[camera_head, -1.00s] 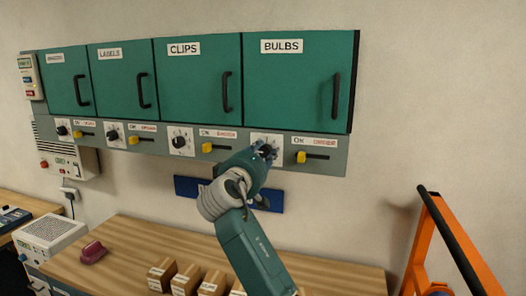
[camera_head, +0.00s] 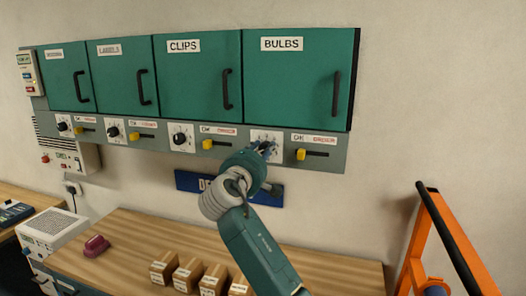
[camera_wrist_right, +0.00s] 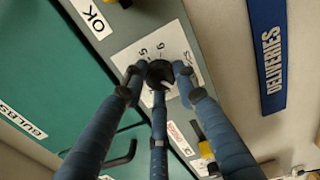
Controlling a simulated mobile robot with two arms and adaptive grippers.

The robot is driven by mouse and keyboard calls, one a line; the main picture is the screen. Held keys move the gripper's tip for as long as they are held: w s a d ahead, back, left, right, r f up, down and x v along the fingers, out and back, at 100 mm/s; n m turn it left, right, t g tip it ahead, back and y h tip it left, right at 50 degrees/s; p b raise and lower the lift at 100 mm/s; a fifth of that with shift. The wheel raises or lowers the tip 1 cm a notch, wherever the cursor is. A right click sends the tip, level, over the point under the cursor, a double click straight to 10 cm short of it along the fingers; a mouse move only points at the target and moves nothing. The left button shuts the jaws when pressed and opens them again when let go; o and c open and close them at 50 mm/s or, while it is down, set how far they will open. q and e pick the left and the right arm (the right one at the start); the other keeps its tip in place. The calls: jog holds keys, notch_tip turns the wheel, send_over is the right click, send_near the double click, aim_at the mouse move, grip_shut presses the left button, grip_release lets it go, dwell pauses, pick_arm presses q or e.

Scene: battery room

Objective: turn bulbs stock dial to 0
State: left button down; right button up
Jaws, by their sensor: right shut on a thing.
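The bulbs stock dial (camera_wrist_right: 160,74) is a dark round knob on a white numbered plate (camera_head: 259,135), on the grey strip below the green BULBS cupboard (camera_head: 298,80). My right gripper (camera_head: 264,150) reaches up to it from below. In the right wrist view, the three blue fingers of my right gripper (camera_wrist_right: 159,76) are closed around the knob. A white mark shows on the knob's face, and a few digits show beside it. The fingers hide part of the plate, so I cannot tell the exact setting. My left gripper is not in view.
A yellow OK/ORDER slider (camera_head: 301,154) sits just right of the dial, another (camera_head: 208,144) to the left. A blue DELIVERIES sign (camera_wrist_right: 268,50) is on the wall below. Small boxes (camera_head: 188,275) stand on the wooden bench (camera_head: 135,245). An orange frame (camera_head: 420,245) stands right.

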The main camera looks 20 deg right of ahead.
jog(key=shift+f, duration=0.1)
jog(key=o, duration=1.1)
jog(key=shift+a, duration=0.1)
jog(key=shift+o, duration=0.2)
jog(key=v, duration=1.2)
